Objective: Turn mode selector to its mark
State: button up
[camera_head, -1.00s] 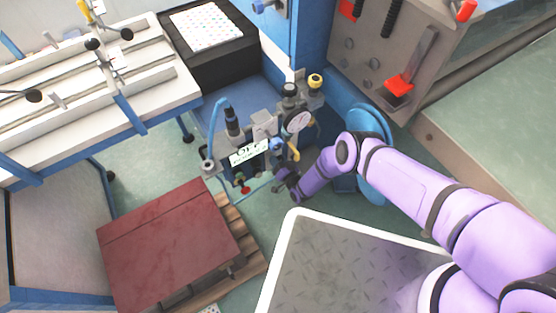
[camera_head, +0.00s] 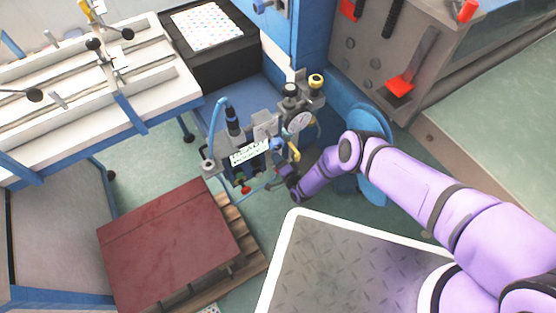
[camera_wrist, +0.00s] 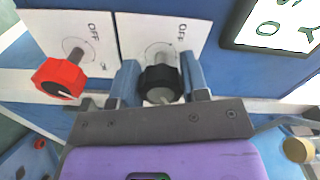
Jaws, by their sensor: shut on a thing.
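In the wrist view, a black knob (camera_wrist: 161,84), which appears to be the mode selector, sits on a shaft in front of a white plate (camera_wrist: 133,32) with a circle and the word OFF. My gripper (camera_wrist: 158,74) is shut on it, one blue-grey finger on each side. The knob's pointer and mark cannot be made out clearly. A red knob (camera_wrist: 59,77) with a pale line on its face is to the left, on a similar OFF plate, apart from the fingers. In the head view, my gripper (camera_head: 284,178) is at the machine's lower right, and the held knob is hidden.
A lettered display (camera_head: 249,152) is on the machine, close to my gripper; its corner shows in the wrist view (camera_wrist: 276,26). A gauge (camera_head: 299,121) and yellow-capped part stand above. A dark red board (camera_head: 170,246) lies lower left. Open floor lies between.

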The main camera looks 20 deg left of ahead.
dwell(0.3)
jog(key=o, duration=0.9)
jog(key=shift+d, duration=0.15)
